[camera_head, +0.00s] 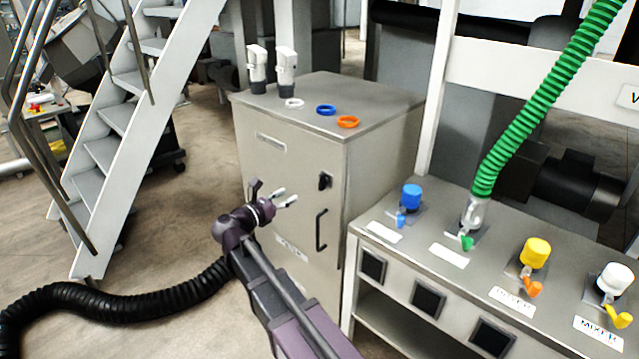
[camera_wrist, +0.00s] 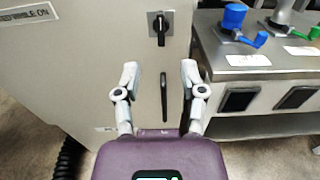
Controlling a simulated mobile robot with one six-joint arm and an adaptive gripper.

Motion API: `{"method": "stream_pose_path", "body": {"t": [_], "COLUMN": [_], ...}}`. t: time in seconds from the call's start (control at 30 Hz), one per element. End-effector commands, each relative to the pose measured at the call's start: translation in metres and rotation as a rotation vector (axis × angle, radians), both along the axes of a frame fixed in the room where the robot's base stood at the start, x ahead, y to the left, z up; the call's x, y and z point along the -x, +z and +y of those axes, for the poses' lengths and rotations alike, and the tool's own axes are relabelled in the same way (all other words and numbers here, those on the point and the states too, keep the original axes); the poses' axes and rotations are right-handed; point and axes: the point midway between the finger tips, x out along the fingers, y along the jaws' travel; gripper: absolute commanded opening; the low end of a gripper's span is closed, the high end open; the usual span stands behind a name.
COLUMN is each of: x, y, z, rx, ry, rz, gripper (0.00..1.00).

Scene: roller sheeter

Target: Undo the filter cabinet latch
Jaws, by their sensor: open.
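The filter cabinet (camera_head: 290,200) is a grey metal box with a front door. Its black latch (camera_head: 325,181) is on the upper right of the door, and it also shows at the top of the wrist view (camera_wrist: 160,27), on a small metal plate. A black vertical door handle (camera_head: 321,230) is below the latch; the wrist view shows it between my fingers (camera_wrist: 163,97). My gripper (camera_head: 284,197) is open and empty in front of the door. In the wrist view its two fingers (camera_wrist: 160,75) point up toward the door, below the latch and apart from it.
On the cabinet top are two white-headed fittings (camera_head: 286,68) and white, blue and orange rings (camera_head: 326,110). A bench (camera_head: 400,250) with coloured capped valves and a green hose (camera_head: 545,95) stands close on the right. Stairs (camera_head: 130,110) and a black hose (camera_head: 120,298) are left.

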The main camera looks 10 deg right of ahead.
Motion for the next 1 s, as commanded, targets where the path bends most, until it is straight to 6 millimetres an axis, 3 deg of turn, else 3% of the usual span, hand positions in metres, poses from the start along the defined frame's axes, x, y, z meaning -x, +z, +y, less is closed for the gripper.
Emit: {"method": "stream_pose_path", "body": {"t": [0.53,1.0], "x": [-0.006,-0.040], "y": [0.000,0.000], "z": [-0.008,-0.054], "rx": [-0.003,-0.004], "ry": [-0.002,-0.001], "rz": [-0.001,-0.001], "gripper": [0.53,0.53]}}
